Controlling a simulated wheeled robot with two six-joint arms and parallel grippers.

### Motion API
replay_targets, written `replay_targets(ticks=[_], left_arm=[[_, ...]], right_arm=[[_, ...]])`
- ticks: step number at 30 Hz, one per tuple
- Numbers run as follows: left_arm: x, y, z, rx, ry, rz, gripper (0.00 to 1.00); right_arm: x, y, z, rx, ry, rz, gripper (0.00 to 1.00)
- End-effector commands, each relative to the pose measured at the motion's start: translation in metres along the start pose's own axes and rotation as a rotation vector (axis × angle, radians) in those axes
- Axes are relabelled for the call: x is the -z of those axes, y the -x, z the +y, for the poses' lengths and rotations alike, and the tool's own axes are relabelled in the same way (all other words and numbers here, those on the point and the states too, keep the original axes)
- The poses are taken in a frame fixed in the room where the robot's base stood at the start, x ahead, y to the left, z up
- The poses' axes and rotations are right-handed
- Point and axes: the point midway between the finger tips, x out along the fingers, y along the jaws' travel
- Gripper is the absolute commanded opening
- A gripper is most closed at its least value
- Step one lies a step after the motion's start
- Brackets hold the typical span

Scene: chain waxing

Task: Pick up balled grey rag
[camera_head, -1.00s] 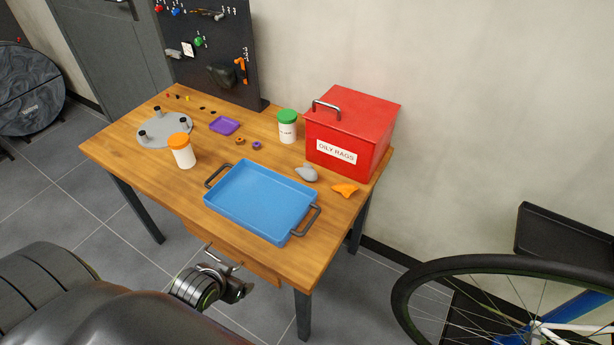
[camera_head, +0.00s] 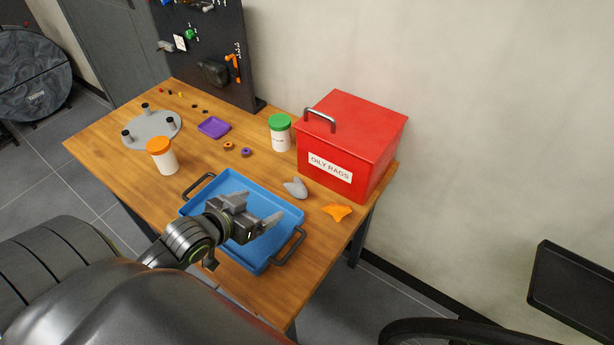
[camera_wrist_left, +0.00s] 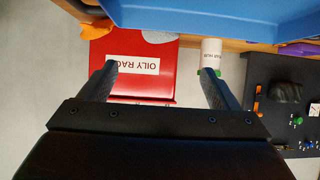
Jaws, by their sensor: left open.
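The balled grey rag (camera_head: 295,187) lies on the wooden table between the blue tray and the red box. My left gripper (camera_head: 262,209) is open and empty above the blue tray (camera_head: 225,182), to the left of and nearer than the rag. In the left wrist view, its two fingers (camera_wrist_left: 160,88) stand apart with nothing held between them. An orange rag (camera_head: 337,212) lies flat to the right of the grey one. My right gripper is not in view.
The red OILY RAGS box (camera_head: 375,150) stands closed just behind the rags. A green-lidded jar (camera_head: 280,134) and an orange-lidded jar (camera_head: 165,158) stand on the table. A purple dish (camera_head: 213,128) and grey stand (camera_head: 155,128) sit farther back.

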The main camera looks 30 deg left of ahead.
Motion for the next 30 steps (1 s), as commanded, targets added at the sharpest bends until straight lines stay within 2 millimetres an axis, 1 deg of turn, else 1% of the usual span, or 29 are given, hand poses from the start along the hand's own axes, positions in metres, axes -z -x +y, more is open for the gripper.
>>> replay_targets(ticks=[2,5,6,8,13,18,21,24,28,30], left_arm=[[0.003,-0.006,-0.001,-0.006,0.003,0.014,0.84],[0.004,-0.02,-0.001,-0.007,0.007,0.02,0.84],[0.004,-0.028,0.0,-0.007,0.007,0.019,0.84],[0.004,-0.041,-0.001,-0.007,0.007,0.019,0.84],[0.005,-0.077,0.0,-0.008,0.007,0.018,0.84],[0.005,-0.106,0.0,-0.007,0.005,0.016,0.84],[0.005,-0.117,0.0,-0.007,0.004,0.016,0.84],[0.005,-0.122,0.0,-0.007,0.003,0.016,0.84],[0.005,-0.129,-0.001,-0.007,0.003,0.015,0.84],[0.005,-0.137,-0.002,-0.007,0.004,0.015,0.84]], right_arm=[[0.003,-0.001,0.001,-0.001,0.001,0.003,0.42],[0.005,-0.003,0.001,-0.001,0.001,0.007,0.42],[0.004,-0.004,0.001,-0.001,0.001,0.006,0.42],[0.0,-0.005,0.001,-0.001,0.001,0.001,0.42],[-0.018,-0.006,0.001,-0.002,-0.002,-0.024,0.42],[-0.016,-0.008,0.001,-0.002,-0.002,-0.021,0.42],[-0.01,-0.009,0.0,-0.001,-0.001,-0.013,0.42],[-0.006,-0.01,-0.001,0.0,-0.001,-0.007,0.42],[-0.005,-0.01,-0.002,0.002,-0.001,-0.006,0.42],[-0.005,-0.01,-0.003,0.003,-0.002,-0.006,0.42]])
